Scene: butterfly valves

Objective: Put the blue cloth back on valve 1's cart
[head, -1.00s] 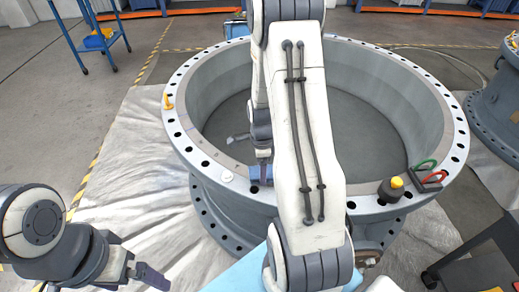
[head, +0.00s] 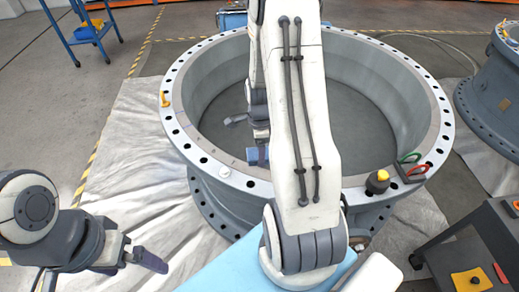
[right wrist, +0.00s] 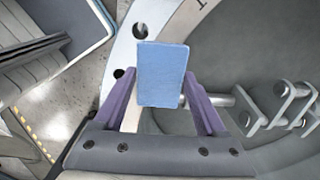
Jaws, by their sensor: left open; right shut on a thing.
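The blue cloth (right wrist: 162,75) is a small folded pad between the two purple fingers of my right gripper (right wrist: 162,103) in the right wrist view. The right gripper is shut on it. In the head view the cloth (head: 252,156) shows as a small blue patch over the near inner rim of the big grey valve (head: 190,135), partly hidden by my right arm. I cannot tell whether it touches the rim. My left gripper (head: 135,258) is open and empty at the lower left, apart from the valve.
A dark cart (head: 455,245) with a yellow item (head: 473,280) stands at the lower right. A blue trolley (head: 85,32) stands at the upper left. Red and green handles (head: 411,167) and a yellow-topped black knob (head: 378,181) sit on the valve rim. Another valve (head: 490,95) is at right.

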